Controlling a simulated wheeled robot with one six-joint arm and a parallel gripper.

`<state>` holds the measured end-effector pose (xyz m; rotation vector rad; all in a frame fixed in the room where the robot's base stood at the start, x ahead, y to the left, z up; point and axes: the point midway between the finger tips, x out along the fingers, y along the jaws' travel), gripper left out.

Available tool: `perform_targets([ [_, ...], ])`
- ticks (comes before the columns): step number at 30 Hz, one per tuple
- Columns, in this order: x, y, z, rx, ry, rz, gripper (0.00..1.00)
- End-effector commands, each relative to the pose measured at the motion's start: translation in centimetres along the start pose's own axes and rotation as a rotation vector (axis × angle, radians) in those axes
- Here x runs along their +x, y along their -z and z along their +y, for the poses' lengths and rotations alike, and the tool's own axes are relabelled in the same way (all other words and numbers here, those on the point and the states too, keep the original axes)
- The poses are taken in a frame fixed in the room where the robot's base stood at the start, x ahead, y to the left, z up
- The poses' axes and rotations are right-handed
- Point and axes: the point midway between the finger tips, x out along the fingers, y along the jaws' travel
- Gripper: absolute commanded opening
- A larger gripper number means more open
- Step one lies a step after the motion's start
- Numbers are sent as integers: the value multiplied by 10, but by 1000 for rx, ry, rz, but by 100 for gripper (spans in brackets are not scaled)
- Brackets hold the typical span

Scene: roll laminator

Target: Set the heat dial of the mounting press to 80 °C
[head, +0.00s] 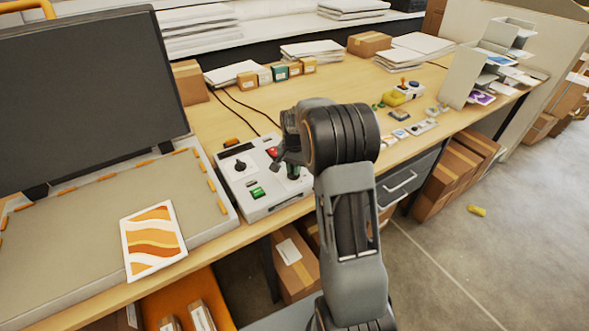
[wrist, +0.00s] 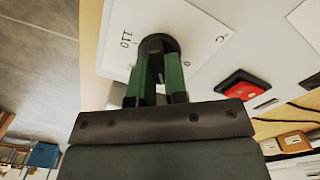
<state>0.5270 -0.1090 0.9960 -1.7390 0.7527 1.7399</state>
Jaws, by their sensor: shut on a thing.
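The mounting press's control box (head: 262,208) is a pale panel on the workbench. Its heat dial (wrist: 158,42) is a round black knob on a white scale plate (wrist: 196,30), where "110", a "C" and a "0" can be read. My gripper (wrist: 160,72) is shut on the dial, with its green-padded fingers on either side of the knob. In the head view my gripper (head: 292,170) is at the right part of the box and hides most of this dial. The dial's pointer and its exact setting cannot be made out.
A second black knob (head: 240,167), a red button (head: 272,152) and a green switch (head: 257,193) are on the same box. The press's dark raised lid (head: 85,100) and its bed (head: 60,240) are at left. A striped orange print (head: 152,240) lies on the bed's front edge.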

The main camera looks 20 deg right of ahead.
Motion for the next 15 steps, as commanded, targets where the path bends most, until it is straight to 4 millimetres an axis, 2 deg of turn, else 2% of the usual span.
perform_targets([
  [15, 0, 0, 0, 116, 1, 2, 0],
])
